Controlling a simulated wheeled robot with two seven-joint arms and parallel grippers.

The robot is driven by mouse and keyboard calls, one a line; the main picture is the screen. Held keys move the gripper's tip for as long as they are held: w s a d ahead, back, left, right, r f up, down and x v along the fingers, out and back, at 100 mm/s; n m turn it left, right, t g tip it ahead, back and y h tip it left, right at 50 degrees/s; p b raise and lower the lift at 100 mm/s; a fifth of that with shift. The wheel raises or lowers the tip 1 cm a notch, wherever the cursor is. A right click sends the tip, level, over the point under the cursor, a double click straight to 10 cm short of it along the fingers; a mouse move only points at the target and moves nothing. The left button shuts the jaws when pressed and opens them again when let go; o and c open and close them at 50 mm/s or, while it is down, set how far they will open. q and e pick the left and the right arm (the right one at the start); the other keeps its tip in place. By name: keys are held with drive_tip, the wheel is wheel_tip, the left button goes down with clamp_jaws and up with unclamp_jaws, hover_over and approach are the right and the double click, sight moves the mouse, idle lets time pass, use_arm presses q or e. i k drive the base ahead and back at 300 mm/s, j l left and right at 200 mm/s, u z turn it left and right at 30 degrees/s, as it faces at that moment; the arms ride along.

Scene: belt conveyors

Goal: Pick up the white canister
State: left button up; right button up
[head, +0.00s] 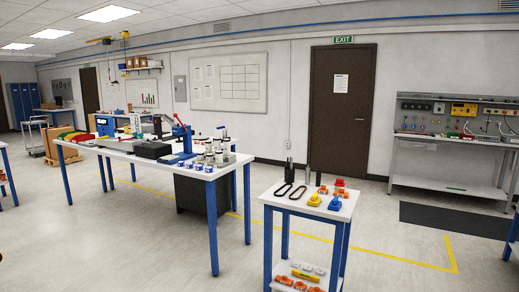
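Several small white canisters (219,159) stand close together near the right end of the long white table (140,156). Some show dark bands or tops. In front of them, along the table's front edge, is a row of smaller white and blue jars (198,167). At this distance I cannot tell which one is the white canister of the task. Neither of my grippers is in view.
A smaller white table (281,206) with blue legs stands to the right, holding black rings, dark cylinders and orange and yellow parts. Grey machines and a blue press (182,135) occupy the long table. Open floor (150,235) lies in front.

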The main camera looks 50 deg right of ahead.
sight(209, 145)
drive_tip(key=i+l+z, duration=0.25)
drive_tip(key=i+z, duration=0.7)
drive_tip(key=i+j+z, duration=0.15)
drive_tip(key=i+z, duration=0.3)
drive_tip(key=i+j, duration=0.2)
drive_tip(key=i, duration=0.2)
drive_tip(key=i+j, duration=0.15)
drive_tip(key=i, duration=0.25)
drive_tip(key=i+j+z, duration=0.1)
drive_tip(key=i, duration=0.3)
drive_tip(key=i+j, duration=0.3)
drive_tip(key=i, duration=0.1)
